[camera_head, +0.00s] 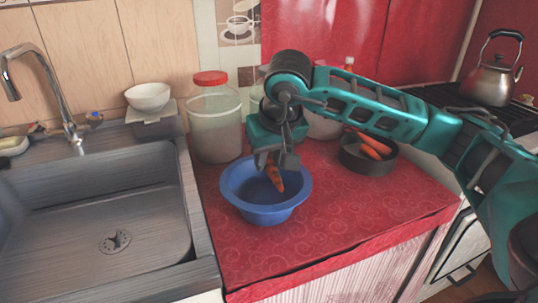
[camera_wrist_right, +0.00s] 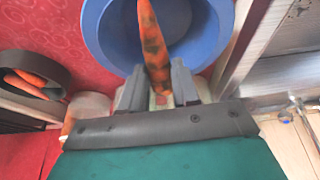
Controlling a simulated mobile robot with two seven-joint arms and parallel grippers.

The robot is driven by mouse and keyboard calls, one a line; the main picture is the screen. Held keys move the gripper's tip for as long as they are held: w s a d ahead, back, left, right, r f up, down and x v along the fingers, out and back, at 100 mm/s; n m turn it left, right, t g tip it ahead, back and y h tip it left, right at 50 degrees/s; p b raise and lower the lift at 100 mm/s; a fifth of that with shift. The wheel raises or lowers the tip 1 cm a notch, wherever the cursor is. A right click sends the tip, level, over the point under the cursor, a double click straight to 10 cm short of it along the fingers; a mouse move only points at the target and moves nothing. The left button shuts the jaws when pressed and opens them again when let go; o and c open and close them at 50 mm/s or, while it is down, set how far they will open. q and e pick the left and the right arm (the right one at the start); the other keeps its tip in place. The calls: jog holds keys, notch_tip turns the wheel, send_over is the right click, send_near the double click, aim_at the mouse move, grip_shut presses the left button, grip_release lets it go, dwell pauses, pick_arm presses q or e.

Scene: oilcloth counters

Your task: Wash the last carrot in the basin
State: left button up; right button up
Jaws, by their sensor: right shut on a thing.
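A blue basin (camera_head: 240,195) stands on the red oilcloth counter, right of the sink; it also fills the top of the right wrist view (camera_wrist_right: 98,28). My right gripper (camera_head: 274,165) is shut on an orange carrot (camera_head: 276,181) and holds it over the basin, tip pointing down. In the right wrist view the carrot (camera_wrist_right: 151,38) sticks out from between the fingertips (camera_wrist_right: 158,84) and shows dark dirt patches. I cannot tell whether its tip touches the basin. My left gripper is not in view.
A dark round pan (camera_head: 368,163) with several carrots (camera_head: 375,145) stands to the right. A large red-lidded jar (camera_head: 216,125) stands behind the basin. A metal sink (camera_head: 95,225) is at the left, a kettle (camera_head: 492,78) at the far right. The front counter (camera_head: 340,225) is clear.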

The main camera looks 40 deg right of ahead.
aim_at(271, 165)
notch_tip(271, 165, down, 4)
jog(key=shift+r+b, duration=0.1)
jog(key=shift+b, duration=1.1)
notch_tip(271, 165, down, 5)
jog(key=b, duration=0.3)
jog(key=shift+b, duration=0.35)
grip_shut()
jog(key=shift+f+b, duration=0.45)
jog(key=shift+f, duration=0.45)
jog(key=shift+r, duration=0.2)
